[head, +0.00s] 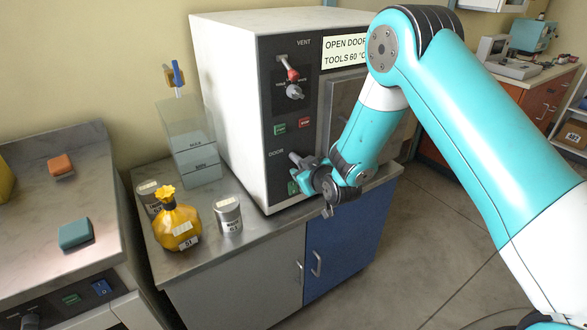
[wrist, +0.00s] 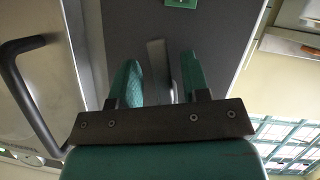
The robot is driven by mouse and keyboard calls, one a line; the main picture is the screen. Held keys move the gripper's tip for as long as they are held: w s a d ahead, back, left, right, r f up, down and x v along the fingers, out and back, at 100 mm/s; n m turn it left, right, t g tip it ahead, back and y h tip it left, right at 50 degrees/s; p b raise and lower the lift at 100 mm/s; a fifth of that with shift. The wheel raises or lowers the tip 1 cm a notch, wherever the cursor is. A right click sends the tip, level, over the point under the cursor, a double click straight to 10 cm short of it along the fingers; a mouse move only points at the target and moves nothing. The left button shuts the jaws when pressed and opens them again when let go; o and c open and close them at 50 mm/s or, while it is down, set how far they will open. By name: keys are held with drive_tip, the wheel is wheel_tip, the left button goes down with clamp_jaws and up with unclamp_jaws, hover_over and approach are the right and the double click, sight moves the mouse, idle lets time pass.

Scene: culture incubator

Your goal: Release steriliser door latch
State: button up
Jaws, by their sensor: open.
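The steriliser (head: 225,95) is a white box with a dark control panel and a metal door (head: 340,105). The door latch, a grey lever (head: 296,158) under the word DOOR, is low on the panel and partly hidden by my gripper. My gripper (head: 302,180) is at the latch with its teal fingers open. In the wrist view the grey latch lever (wrist: 155,65) shows between the open fingers of my gripper (wrist: 160,75), and I cannot tell whether they touch it. The steriliser door (wrist: 60,85) stands at the left there, with a dark bar handle (wrist: 22,85).
The vent valve (head: 291,78) with a red part is higher on the panel. A yellow bag (head: 176,222), a grey canister (head: 228,214) and clear bins (head: 192,150) stand left of the steriliser. A blue cabinet door (head: 345,235) is below. Floor at the right is clear.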

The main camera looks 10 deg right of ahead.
drive_tip(key=shift+w+a+f, duration=0.1)
drive_tip(key=shift+w, duration=0.2)
drive_tip(key=shift+a, duration=0.1)
clamp_jaws()
drive_tip(key=m+b, duration=0.1)
drive_tip(key=b, duration=0.1)
drive_tip(key=shift+a+f+y+b, duration=0.15)
drive_tip(key=shift+f+y+b, duration=0.25)
drive_tip(key=shift+s+a+m+b, duration=0.15)
drive_tip(key=shift+m+b, duration=0.15)
drive_tip(key=shift+b, duration=0.15)
drive_tip(key=shift+a+r+m+g+y, duration=0.1)
drive_tip(key=shift+r+m+g+y, duration=0.2)
drive_tip(key=shift+g+y, duration=0.1)
unclamp_jaws()
